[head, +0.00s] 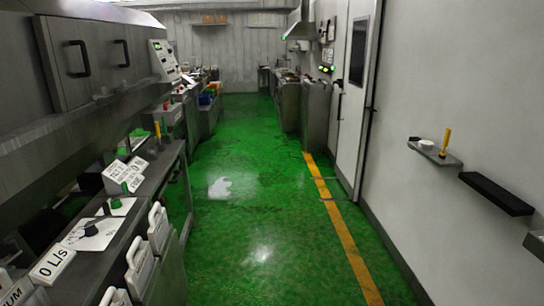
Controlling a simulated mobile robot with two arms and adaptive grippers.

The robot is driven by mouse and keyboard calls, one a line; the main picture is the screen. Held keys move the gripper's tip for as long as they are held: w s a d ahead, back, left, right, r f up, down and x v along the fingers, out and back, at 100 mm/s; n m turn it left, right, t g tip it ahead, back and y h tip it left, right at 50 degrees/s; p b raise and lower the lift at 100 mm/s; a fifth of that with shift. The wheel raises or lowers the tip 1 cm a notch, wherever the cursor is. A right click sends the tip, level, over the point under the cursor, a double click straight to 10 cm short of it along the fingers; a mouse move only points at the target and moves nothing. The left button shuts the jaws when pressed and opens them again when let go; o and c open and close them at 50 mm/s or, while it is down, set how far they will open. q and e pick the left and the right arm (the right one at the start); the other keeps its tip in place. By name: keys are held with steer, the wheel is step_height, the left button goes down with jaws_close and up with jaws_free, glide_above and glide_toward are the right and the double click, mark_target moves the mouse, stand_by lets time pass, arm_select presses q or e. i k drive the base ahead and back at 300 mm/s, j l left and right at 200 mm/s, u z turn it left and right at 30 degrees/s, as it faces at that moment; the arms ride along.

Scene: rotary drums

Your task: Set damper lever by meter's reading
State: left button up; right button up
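A small upright yellow handle (446,140) stands on a grey wall shelf at the right, beside a white round object; it looks like a lever. Another upright yellow handle (157,130) stands at the left counter. I cannot tell which, if either, is the damper lever. A white control panel (164,60) with a small green display and buttons is mounted at the upper left. I cannot make out a meter or its reading at this size. Neither of my grippers is in view.
A grey counter (172,166) along the left holds white lettered signs (52,265) and dark knobs; white-handled units hang on its front. A dark ledge (496,193) juts from the right wall. The green floor (260,210) between is clear, with a yellow line (345,235) and a door (355,100).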

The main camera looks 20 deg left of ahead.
mark_target(91, 230)
steer(key=i+j+u, duration=0.1)
steer(key=i+u, duration=0.25)
steer(key=i, duration=0.2)
steer(key=i+u, duration=0.35)
steer(key=i, duration=0.2)
steer(key=i+l+u, duration=0.3)
steer(key=i, duration=0.25)
steer(key=j, duration=0.1)
